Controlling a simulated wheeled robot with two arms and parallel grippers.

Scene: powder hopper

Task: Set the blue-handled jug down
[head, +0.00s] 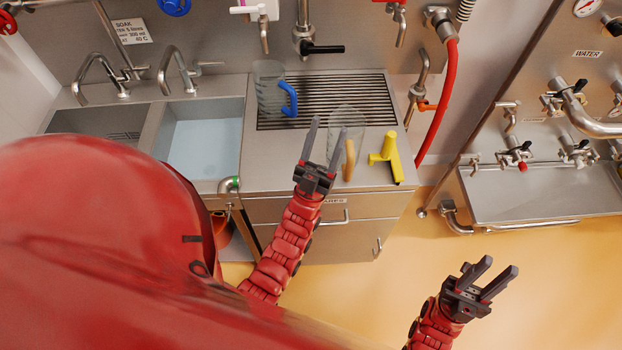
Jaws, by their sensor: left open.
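The blue-handled jug (269,92) is clear and stands upright at the back left of the ribbed drainer (350,90). Its blue handle points right, toward the front. My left gripper (329,124) is open and empty, in front and to the right of this jug and apart from it. Its right finger overlaps a second clear jug (354,125) with an orange handle; I cannot tell whether they touch. My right gripper (503,263) is open and empty over the floor at lower right.
A yellow tool (387,156) lies on the steel counter beside the second jug. Two sinks are to the left, the nearer-right one (202,145) holding water. Taps hang above the drainer. A red hose (440,110) runs down at right, near a steel trough (540,193).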

